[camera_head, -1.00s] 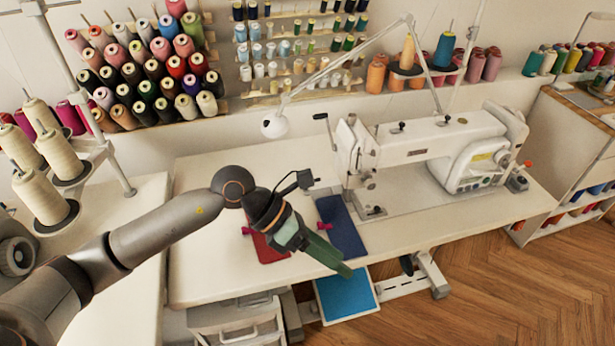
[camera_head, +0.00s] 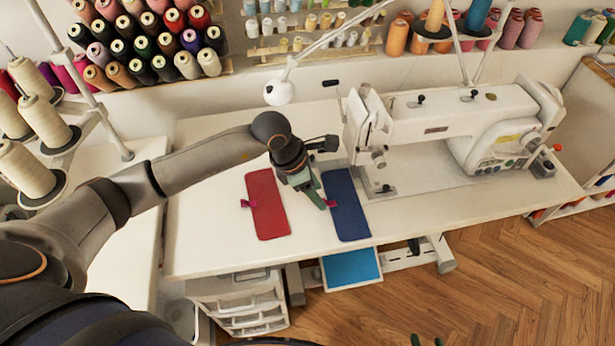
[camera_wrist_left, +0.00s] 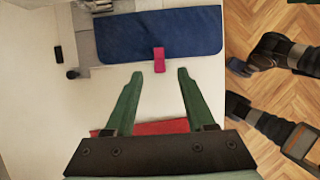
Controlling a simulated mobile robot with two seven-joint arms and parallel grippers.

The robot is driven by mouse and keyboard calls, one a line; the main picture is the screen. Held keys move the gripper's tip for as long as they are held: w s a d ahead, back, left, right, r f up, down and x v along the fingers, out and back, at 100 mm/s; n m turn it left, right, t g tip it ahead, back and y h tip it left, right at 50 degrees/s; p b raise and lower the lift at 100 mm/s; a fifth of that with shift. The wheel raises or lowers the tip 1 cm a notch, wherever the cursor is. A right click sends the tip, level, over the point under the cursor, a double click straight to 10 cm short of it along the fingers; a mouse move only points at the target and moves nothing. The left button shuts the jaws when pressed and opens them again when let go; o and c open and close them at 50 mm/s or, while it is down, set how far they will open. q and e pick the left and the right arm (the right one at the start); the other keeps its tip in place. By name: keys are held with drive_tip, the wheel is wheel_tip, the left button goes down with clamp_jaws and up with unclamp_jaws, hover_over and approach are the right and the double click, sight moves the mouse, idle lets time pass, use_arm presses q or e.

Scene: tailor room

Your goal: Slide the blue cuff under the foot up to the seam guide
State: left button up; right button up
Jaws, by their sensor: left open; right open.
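The blue cuff (camera_head: 347,212) lies flat on the table, left of the sewing machine's foot (camera_head: 380,184). It also shows in the left wrist view (camera_wrist_left: 165,34), with a pink tab (camera_wrist_left: 159,60) on its near long edge. My left gripper (camera_head: 324,202) is over the table, just left of the cuff. In the left wrist view its green fingers (camera_wrist_left: 159,74) are open, empty and lined up with the tab, which lies just beyond the tips. I cannot make out the seam guide.
A red cuff (camera_head: 267,212) with a pink tab lies to the left on the table (camera_head: 215,225). The sewing machine (camera_head: 450,125) stands to the right. A lamp head (camera_head: 280,91) hangs behind my left gripper. A light blue panel (camera_head: 352,268) is below the table's front edge.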

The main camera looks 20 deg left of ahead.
sight(340, 201)
use_arm(q)
drive_tip(key=shift+x, duration=1.7)
clamp_jaws()
